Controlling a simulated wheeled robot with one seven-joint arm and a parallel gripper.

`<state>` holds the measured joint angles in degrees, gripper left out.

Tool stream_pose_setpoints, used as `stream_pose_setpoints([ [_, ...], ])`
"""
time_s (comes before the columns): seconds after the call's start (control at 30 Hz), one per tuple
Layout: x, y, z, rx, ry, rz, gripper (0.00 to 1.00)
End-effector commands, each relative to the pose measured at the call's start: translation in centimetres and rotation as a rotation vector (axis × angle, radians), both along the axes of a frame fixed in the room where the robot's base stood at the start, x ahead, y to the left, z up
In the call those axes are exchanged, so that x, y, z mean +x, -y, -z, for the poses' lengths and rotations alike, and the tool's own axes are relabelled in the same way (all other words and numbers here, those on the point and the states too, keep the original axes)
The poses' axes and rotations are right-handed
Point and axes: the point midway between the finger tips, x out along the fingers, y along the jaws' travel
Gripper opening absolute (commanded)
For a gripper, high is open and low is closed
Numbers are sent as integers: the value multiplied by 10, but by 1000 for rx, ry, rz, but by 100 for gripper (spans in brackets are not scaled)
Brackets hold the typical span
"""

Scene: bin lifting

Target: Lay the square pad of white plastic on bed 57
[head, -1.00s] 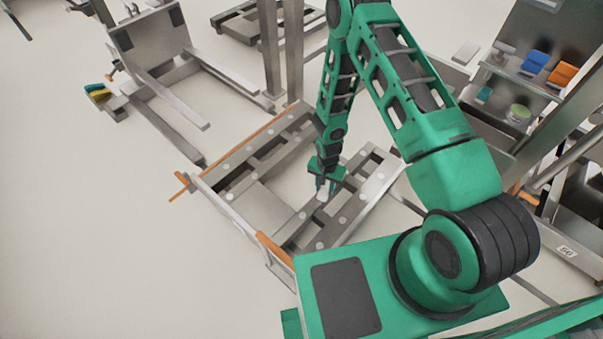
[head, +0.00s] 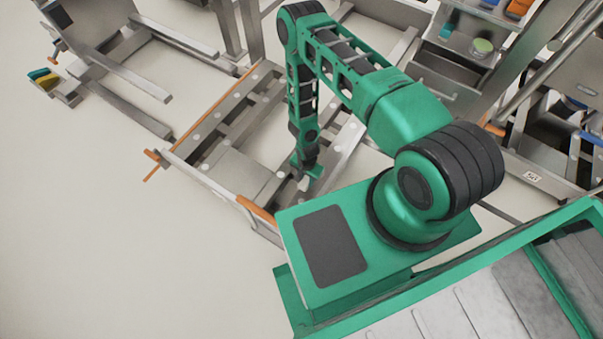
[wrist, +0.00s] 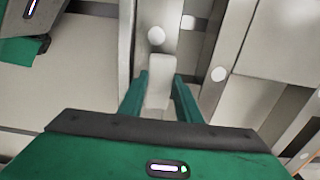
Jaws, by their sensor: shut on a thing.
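My gripper (wrist: 160,98) is shut on a small pale block (wrist: 158,85), likely the white pad; its exact shape is hard to judge. In the head view my gripper (head: 306,172) hangs over the right part of a grey metal frame bed (head: 240,172) with orange end bars, and the block is a small pale spot under it. In the wrist view the block lies over a grey beam with a round white disc (wrist: 157,36) just beyond its tip. I cannot tell whether the block touches the beam. No number 57 is readable on the bed.
More round discs (wrist: 219,73) dot the beams. A machine with a small number plate (head: 533,177), unclear, stands at the right. A shelf holds a green-lidded tub (head: 483,47). A forked metal frame (head: 125,65) stands at upper left. The floor at left is clear.

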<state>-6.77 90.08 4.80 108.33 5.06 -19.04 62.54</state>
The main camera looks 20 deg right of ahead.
Motion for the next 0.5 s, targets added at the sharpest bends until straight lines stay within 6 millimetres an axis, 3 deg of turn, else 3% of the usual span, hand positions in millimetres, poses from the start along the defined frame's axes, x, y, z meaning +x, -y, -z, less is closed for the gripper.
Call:
stream_pose_setpoints([
  [0.2, 34, 15, 22, -1, 2, -1, 8],
  [0.5, 42, 19, 43, 0, -1, -3, 8],
])
